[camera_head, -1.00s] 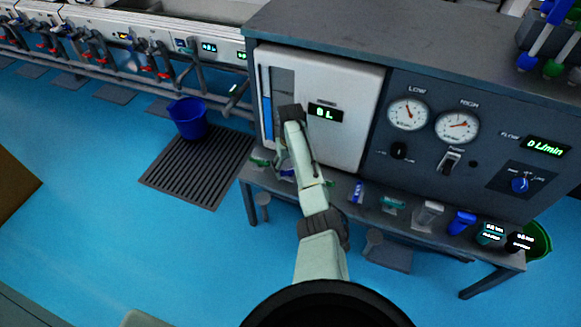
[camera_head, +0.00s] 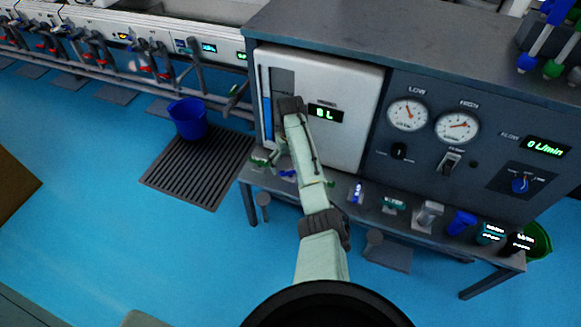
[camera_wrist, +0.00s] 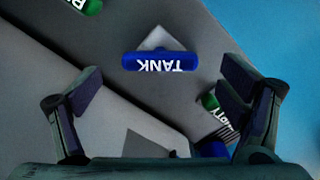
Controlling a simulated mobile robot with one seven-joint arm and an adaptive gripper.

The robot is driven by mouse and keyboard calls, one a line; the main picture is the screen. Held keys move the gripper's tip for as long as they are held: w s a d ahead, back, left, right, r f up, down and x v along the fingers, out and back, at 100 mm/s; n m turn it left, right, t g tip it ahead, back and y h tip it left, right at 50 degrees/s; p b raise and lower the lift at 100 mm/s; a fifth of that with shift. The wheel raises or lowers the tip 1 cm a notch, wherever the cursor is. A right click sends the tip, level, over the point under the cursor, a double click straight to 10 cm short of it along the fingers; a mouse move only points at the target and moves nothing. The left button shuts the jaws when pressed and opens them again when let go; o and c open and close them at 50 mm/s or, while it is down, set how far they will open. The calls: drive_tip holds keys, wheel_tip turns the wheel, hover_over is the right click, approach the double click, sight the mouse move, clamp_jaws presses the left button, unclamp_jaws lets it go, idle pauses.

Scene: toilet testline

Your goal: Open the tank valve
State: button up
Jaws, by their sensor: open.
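The tank valve is a blue handle marked TANK (camera_wrist: 160,62), seen upside down in the upper middle of the wrist view. It lies ahead of my gripper (camera_wrist: 165,100), between the lines of its two fingers and apart from both. My gripper is open and empty. In the head view the blue handle (camera_head: 288,173) shows as a small patch on the bench ledge, partly hidden by my arm. The fingers are hard to make out there. The white tank panel (camera_head: 345,75) above the ledge has a blue level column and a display reading 8 L or 0 L.
A green handle (camera_wrist: 88,5) lies at the upper left of the wrist view. Another green handle (camera_wrist: 209,102) is near the right finger. Several fittings, including a blue one (camera_head: 461,222), line the ledge to the right. A blue bucket (camera_head: 188,118) stands on the floor grate.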

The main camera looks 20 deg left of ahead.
sight(290, 169)
wheel_tip(290, 169, up, 9)
drive_tip(key=shift+r, duration=0.15)
drive_tip(key=shift+s, duration=0.1)
idle(0.5)
